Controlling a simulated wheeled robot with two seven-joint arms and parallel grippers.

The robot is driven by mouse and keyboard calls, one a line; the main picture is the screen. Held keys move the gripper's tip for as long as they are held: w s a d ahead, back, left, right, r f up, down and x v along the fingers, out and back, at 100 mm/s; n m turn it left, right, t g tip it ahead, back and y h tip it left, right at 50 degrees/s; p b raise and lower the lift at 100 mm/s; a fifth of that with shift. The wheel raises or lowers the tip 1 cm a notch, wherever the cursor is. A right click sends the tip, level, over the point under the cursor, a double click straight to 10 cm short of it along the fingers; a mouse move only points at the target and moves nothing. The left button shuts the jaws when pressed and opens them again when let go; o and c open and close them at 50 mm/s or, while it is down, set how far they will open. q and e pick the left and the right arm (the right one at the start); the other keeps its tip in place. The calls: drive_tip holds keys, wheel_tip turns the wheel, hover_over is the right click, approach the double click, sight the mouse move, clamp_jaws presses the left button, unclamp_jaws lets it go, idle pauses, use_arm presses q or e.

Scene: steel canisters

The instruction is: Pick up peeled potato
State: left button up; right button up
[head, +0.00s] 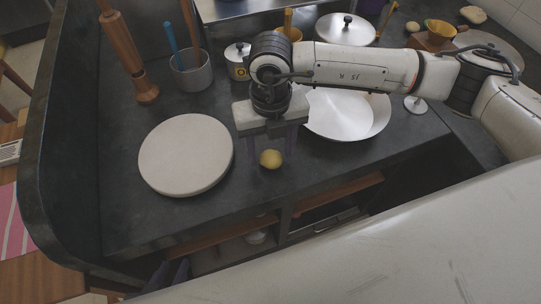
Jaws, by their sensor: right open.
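The peeled potato (270,159) is a small yellow, roundish lump on the dark countertop, near its front edge. My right gripper (272,150) points down over it, with its two dark fingers apart. The potato shows between and slightly in front of the fingertips. Whether the fingers touch it cannot be told. Dark finger-like parts of my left gripper (170,275) show at the lower left, below the counter's front edge. They are mostly hidden, so their opening is unclear.
A round pale board (186,155) lies left of the potato, and a white pan (345,112) lies right behind my gripper. A grey utensil pot (190,72), a wooden mill (124,55) and a steel canister (238,60) stand behind. Open shelves lie below the counter.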

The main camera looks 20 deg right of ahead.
drive_tip(key=c, duration=1.3)
use_arm(q)
drive_tip(key=shift+s+f, duration=0.15)
drive_tip(key=shift+s, duration=0.15)
use_arm(e)
drive_tip(key=shift+r, duration=0.15)
